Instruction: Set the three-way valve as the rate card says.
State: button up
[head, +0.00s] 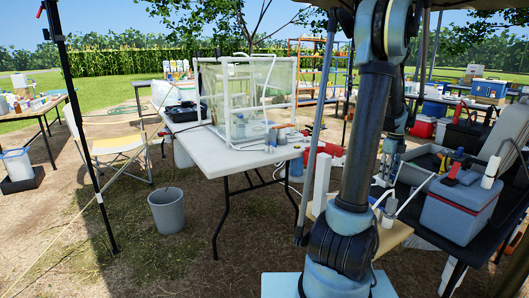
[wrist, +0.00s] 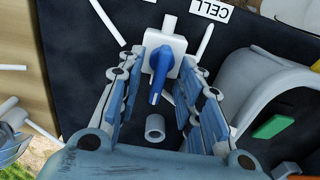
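In the wrist view the three-way valve has a white body (wrist: 172,44) with white stubs. Its blue lever (wrist: 160,72) points down the picture, tilted slightly left. My gripper (wrist: 164,64) is open, with one finger on each side of the lever and gaps between. I cannot tell its height above the valve. In the head view my gripper (head: 388,165) is small, beyond my arm, over the dark table at right. The valve is not clear there. A label reading "CELL" (wrist: 210,9) lies above the valve. I cannot make out a rate card.
In the wrist view a short grey tube piece (wrist: 155,127) lies below the lever. A curved pale container (wrist: 262,85) and green block (wrist: 274,126) are at right; thin white tubes lie at left. A blue-grey cooler (head: 460,207) stands at right in the head view.

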jog(key=shift+c, duration=0.3)
grip_shut()
